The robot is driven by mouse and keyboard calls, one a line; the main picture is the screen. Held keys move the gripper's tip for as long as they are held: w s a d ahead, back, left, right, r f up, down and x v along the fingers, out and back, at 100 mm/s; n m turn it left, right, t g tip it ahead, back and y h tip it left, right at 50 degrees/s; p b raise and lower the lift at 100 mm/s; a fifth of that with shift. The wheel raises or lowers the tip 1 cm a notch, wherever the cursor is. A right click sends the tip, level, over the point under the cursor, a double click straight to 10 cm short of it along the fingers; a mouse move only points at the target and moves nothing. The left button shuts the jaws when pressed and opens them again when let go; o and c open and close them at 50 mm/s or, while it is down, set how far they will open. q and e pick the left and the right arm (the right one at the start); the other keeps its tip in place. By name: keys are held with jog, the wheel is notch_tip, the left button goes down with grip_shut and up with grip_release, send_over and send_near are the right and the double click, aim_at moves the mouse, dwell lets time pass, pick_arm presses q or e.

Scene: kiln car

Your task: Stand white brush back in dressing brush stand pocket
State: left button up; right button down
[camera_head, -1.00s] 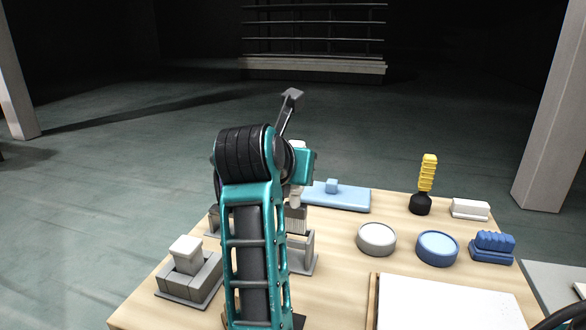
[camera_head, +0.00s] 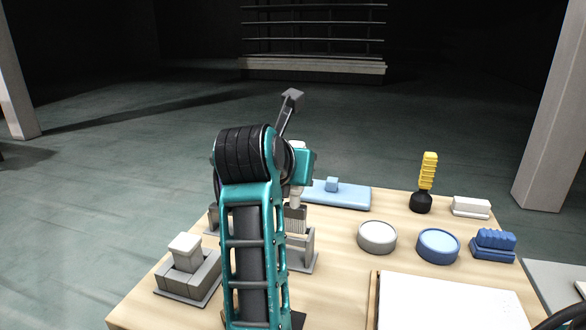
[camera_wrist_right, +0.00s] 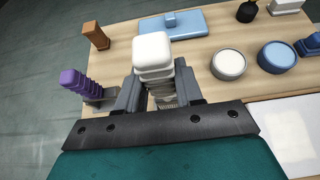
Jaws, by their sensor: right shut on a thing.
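The white brush shows in the right wrist view (camera_wrist_right: 152,48) with its stepped pale handle between the grey fingers of my right gripper (camera_wrist_right: 160,90). My right gripper is shut on it. In the head view, part of the white brush (camera_head: 295,201) shows beside my arm, bristles down, roughly upright. A grey stand (camera_head: 303,262) is under and in front of the bristles, partly hidden by my arm. I cannot tell whether the bristles are inside its pocket or above it. My left gripper is not in view.
A grey holder with a pale block (camera_head: 186,252) stands left. A purple ribbed object (camera_wrist_right: 75,80) and a brown block (camera_wrist_right: 95,35) stand left in the wrist view.

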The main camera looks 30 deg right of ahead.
aim_at(293, 204)
jog(key=shift+f+b, duration=0.6)
jog(key=shift+f, duration=0.05)
dwell(0.5)
jog(key=shift+f, duration=0.1)
dwell(0.8)
jog(key=shift+f+b, duration=1.2)
jog(key=shift+f, duration=0.1)
jog(key=shift+f+b, duration=0.3)
jog(key=shift+f, duration=0.1)
jog(key=shift+f, duration=0.1)
dwell(0.3)
jog(key=shift+f+b, duration=0.35)
jog(key=shift+b, duration=0.05)
jog(key=shift+f+b, duration=0.5)
jog(key=shift+f, duration=0.1)
